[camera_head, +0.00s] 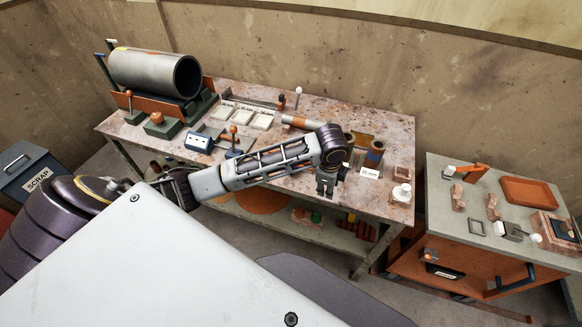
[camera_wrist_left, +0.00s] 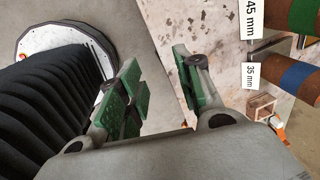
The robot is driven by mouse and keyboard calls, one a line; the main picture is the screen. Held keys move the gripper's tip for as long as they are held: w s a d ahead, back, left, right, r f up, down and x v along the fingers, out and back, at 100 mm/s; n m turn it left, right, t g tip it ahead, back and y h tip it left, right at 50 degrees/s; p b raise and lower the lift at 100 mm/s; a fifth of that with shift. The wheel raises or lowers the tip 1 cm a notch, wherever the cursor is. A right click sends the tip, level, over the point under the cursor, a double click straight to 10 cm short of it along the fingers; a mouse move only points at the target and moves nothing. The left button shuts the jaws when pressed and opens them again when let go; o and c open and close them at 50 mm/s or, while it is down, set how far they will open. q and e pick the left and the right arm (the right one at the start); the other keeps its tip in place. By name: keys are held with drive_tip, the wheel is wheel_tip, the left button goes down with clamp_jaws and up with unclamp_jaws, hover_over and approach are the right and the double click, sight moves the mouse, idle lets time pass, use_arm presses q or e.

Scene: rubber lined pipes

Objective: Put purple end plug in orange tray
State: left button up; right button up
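The orange tray (camera_head: 530,190) lies flat and looks empty on top of the cart at the right in the head view. I cannot make out a purple end plug in either view. My left gripper (camera_head: 327,191) points down at the front edge of the workbench. In the left wrist view its green-padded fingers (camera_wrist_left: 160,85) stand apart with nothing between them. The brown piece with a blue band (camera_head: 375,154) stands to the right of the gripper; it also shows in the wrist view (camera_wrist_left: 291,75) beside a "35 mm" label. My right gripper is in neither view.
The cart (camera_head: 455,215) stands apart to the right, with several small items. A scrap bin (camera_head: 30,170) is at the left.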

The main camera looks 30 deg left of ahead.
use_arm(q)
drive_tip(key=w+a+r+m+g+y, duration=0.1)
drive_tip(key=w+a+r+m+y, duration=0.2)
drive_tip(key=a+r, duration=0.6)
drive_tip(key=w+a, duration=0.1)
drive_tip(key=a, duration=0.3)
drive_tip(key=shift+w+a+r, duration=0.15)
drive_tip(key=shift+w+r, duration=0.15)
drive_tip(key=shift+w, duration=0.05)
drive_tip(key=shift+f, duration=0.15)
drive_tip(key=shift+p+x, duration=0.3)
drive_tip(key=shift+x, duration=3.9)
drive_tip(key=shift+s+a+f, duration=0.1)
drive_tip(key=shift+s, duration=0.1)
drive_tip(key=shift+a+p+x, duration=0.2)
drive_tip(key=shift+p+x, duration=0.2)
drive_tip(key=shift+x, duration=2.1)
drive_tip(key=shift+s, duration=0.15)
drive_tip(key=shift+c, duration=0.4)
